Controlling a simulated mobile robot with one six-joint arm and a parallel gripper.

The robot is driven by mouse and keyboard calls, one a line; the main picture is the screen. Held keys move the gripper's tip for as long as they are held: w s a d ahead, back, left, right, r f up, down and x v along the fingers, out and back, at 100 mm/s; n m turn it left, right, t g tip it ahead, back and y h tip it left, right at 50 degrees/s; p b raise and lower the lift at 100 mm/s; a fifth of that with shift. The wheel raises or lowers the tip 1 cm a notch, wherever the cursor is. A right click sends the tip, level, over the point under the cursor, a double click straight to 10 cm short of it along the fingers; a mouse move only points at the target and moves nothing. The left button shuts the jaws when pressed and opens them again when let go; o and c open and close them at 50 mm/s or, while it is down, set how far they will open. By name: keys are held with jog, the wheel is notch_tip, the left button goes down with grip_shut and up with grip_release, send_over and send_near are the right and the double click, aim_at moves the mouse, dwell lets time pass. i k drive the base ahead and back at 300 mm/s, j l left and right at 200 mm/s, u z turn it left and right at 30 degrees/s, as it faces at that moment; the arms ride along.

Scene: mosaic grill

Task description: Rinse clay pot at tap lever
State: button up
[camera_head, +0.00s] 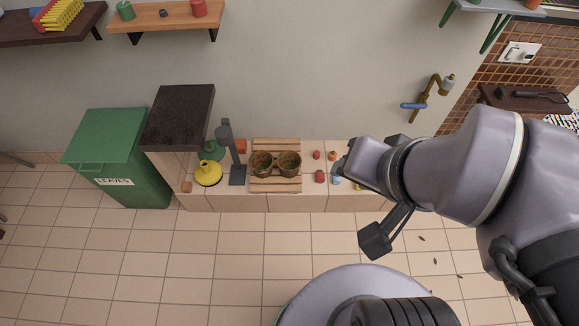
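A brass tap (432,87) is fixed on the wall at the upper right, with a blue lever (413,106) sticking out to its left. Two round brownish pots (262,163) (289,163) with greenish contents stand side by side on a slatted wooden crate (276,186). I cannot tell whether either is the clay pot. My arm comes in from the right, and my gripper (345,166) is low over the right part of the ledge, below and left of the tap. Its fingers are mostly hidden, so I cannot tell whether it is open or holds anything.
Small red items (319,176) lie on the ledge between the crate and my gripper. A yellow funnel-shaped thing (208,172) and a dark stand (237,165) are left of the crate. A green LEAVES bin (122,160) stands at the far left. The tiled floor (240,250) is mostly clear.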

aim_at(422, 106)
jog(key=i+l, duration=0.5)
jog(key=i, duration=0.15)
jog(key=i+l+u, duration=0.1)
jog(key=i+l, duration=0.45)
jog(key=i+j, duration=0.05)
jog(key=i, duration=0.05)
